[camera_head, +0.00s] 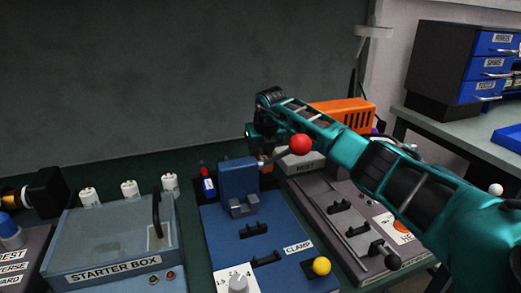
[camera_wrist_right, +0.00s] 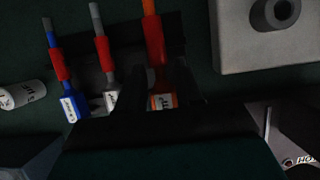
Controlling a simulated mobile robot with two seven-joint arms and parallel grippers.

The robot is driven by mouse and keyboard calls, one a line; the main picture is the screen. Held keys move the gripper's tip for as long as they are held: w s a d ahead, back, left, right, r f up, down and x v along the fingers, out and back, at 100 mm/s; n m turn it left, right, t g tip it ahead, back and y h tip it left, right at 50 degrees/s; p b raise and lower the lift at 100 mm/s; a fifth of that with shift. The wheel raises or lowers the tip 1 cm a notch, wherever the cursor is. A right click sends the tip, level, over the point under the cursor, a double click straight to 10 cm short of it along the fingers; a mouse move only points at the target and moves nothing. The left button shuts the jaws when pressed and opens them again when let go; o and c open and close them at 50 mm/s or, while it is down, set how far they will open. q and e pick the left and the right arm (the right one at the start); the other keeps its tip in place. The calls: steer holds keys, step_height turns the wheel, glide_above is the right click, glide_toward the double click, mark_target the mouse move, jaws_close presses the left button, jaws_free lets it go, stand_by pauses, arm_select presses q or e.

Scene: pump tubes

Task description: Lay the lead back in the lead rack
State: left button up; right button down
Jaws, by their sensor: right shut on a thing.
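The lead rack (camera_wrist_right: 88,75) is a dark holder on the green bench, seen in the right wrist view. A blue lead (camera_wrist_right: 69,106) and a grey-white lead (camera_wrist_right: 110,97), both with red sleeves, lie side by side in it. An orange lead (camera_wrist_right: 154,45) lies to their right, between the dark fingers of my right gripper (camera_wrist_right: 157,84), which is shut on it. Whether the orange lead touches the rack is hard to tell. In the head view the right gripper (camera_head: 254,136) is mostly hidden by its own wrist, and the blue lead (camera_head: 209,186) shows left of it. My left gripper is not in view.
A blue clamp fixture (camera_head: 285,215) with a red ball lever (camera_head: 300,145) stands close to the right gripper. The starter box (camera_head: 115,250) is at left, a grey heater-like unit (camera_head: 350,225) at right under my arm. An orange device (camera_head: 345,112) stands behind.

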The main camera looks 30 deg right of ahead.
steer(key=shift+f+b, duration=0.5)
steer(key=shift+f, duration=0.65)
steer(key=shift+f+b, duration=0.35)
steer(key=shift+f, duration=0.25)
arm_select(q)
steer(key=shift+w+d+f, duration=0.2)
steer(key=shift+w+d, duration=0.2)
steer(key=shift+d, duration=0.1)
arm_select(e)
steer(key=shift+f, duration=0.2)
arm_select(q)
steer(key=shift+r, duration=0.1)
arm_select(e)
steer(key=c, duration=1.1)
jaws_free()
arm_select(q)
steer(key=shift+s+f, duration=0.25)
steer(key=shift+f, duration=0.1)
arm_select(e)
steer(key=o, duration=0.4)
steer(key=shift+f, duration=0.1)
steer(key=shift+o, duration=0.2)
